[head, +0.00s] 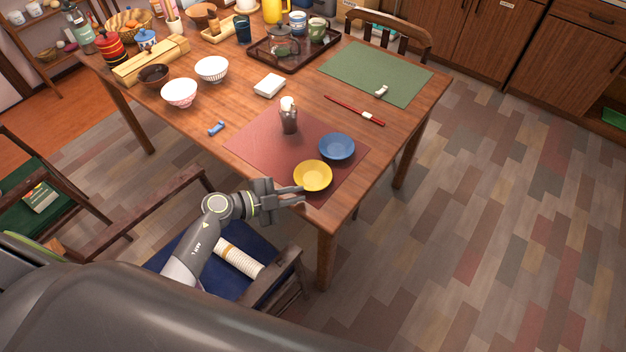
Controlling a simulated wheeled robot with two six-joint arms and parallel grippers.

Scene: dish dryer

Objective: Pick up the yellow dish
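The yellow dish (313,176) is a small round dish near the front corner of the red placemat (262,143) on the wooden table. A blue dish (336,146) sits just behind it to the right. My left gripper (301,195) is at the table's near edge, at the left front side of the yellow dish. Its two fingers are spread apart and point right toward the dish. I cannot tell whether a finger touches the rim. My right gripper is not in view.
A dark bottle (289,117) stands on the placemat behind the dishes. Chopsticks (354,110) and a green placemat (376,72) lie farther back. Bowls (180,93) stand at the left. A chair with a blue seat (205,262) is below my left arm.

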